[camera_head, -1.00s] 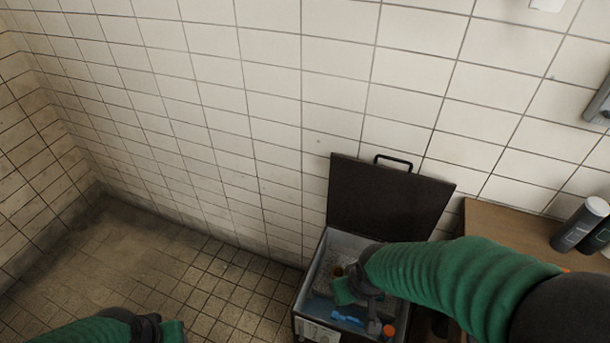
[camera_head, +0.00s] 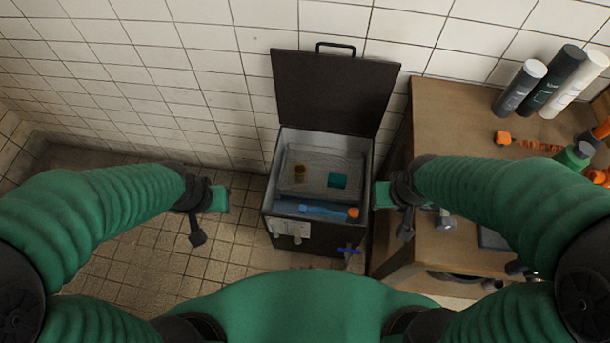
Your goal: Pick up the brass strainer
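The brass strainer (camera_head: 299,172) is a small, yellow-brown, round piece. It sits on the left part of a grey textured surface inside the open box (camera_head: 270,190). My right gripper (camera_head: 385,196) is outside the box, at its right wall and apart from the strainer. My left gripper (camera_head: 213,200) hangs over the tiled floor, left of the box and apart from it. No object shows in either gripper. The finger gap of each is not clear from this angle.
The box's dark lid (camera_head: 335,92) stands open against the tiled wall. A teal square (camera_head: 337,181) and a blue tool with an orange end (camera_head: 322,210) lie in the box. A wooden bench (camera_head: 447,110) with several bottles stands close on the right. Floor at left is clear.

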